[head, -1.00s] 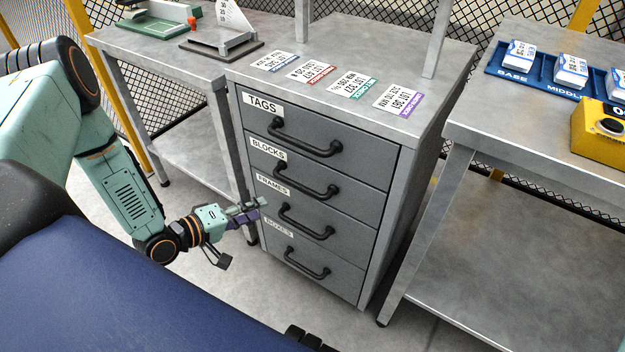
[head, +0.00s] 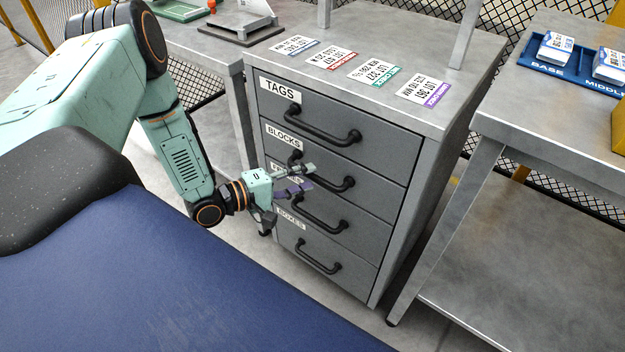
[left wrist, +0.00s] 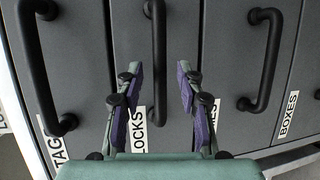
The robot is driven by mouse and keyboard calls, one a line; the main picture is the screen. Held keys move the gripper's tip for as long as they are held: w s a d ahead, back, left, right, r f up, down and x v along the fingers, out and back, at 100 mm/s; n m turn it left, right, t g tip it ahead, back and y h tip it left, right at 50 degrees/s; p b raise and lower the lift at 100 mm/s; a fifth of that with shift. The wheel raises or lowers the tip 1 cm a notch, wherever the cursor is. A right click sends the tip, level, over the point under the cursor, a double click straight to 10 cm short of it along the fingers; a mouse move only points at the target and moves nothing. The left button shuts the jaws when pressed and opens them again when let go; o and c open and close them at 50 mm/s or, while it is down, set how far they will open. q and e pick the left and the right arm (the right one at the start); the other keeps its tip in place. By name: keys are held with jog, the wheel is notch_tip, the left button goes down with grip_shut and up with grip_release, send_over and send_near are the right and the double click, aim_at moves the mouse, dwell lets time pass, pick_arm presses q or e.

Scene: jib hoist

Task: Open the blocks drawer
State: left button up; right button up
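The BLOCKS drawer (head: 374,186) is the second from the top in a grey cabinet and looks closed. Its black bar handle (head: 346,185) is partly hidden by my left gripper (head: 309,178). In the left wrist view the gripper (left wrist: 162,78) is open, with purple-padded fingers pointing at the drawer fronts. The BLOCKS handle (left wrist: 155,50) runs upright in that picture, its near end between the two fingers. I see no finger closed on it, and I cannot tell the remaining depth. The BLOCKS label (left wrist: 138,130) is partly hidden. My right gripper is out of view.
The TAGS drawer handle (head: 320,132) is just above; the FRAMES handle (head: 318,218) and BOXES handle (head: 318,262) are below. Lot cards (head: 369,73) lie on the cabinet top. A side table (head: 500,118) stands close on the right, with a blue tray (head: 578,62).

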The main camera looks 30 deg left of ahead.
pick_arm(q)
jog(key=shift+b+x, duration=0.35)
jog(key=shift+x, duration=1.05)
jog(key=shift+a, duration=0.1)
jog(key=shift+c, duration=0.4)
grip_shut()
